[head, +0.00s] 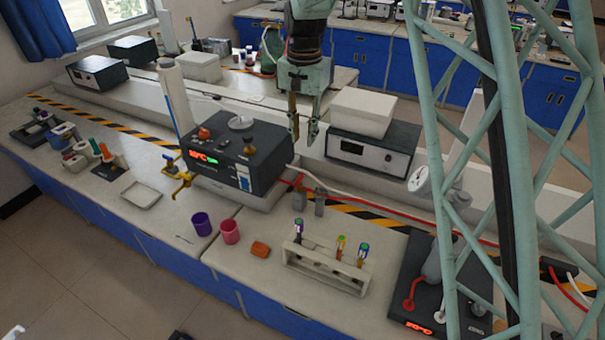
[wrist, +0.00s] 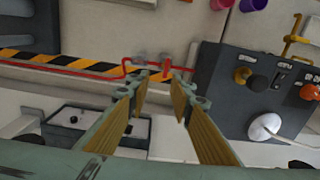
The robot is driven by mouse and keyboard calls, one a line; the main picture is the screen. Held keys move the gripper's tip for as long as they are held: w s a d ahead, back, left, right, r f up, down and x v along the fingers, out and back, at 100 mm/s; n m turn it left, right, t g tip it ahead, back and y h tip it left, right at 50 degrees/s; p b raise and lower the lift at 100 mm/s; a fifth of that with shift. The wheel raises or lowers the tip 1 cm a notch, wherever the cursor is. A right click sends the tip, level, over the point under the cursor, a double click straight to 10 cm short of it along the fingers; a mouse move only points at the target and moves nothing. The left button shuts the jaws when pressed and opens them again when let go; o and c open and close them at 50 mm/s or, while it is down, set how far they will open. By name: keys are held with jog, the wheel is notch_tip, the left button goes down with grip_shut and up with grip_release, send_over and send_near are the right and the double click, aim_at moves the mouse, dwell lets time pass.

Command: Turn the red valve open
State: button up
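My gripper (head: 303,133) is open and empty, pointing down above the back of the bench. In the wrist view its two fingers (wrist: 160,84) stand apart with gold pads. A red fitting (head: 296,181), likely the red valve, sits beside two small grey posts (head: 319,201) to the right of the black instrument. In the wrist view a red upright piece (wrist: 166,69) shows beyond the fingertips, close to the grey posts. My gripper is above and apart from it. I cannot tell the handle from the red hose (head: 400,220) with certainty.
The black instrument (head: 232,160) with knobs and a white dish on top stands left of the gripper. A yellow valve (head: 180,180) is at its left side. A white box on a black device (head: 365,150) stands right. A tube rack (head: 325,268) and cups (head: 230,232) are in front.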

send_over(299, 178)
notch_tip(299, 178, down, 5)
jog(key=shift+m+p, duration=0.3)
jog(key=shift+f, duration=0.15)
jog(key=shift+f, duration=6.75)
jog(key=shift+c, duration=0.7)
grip_shut()
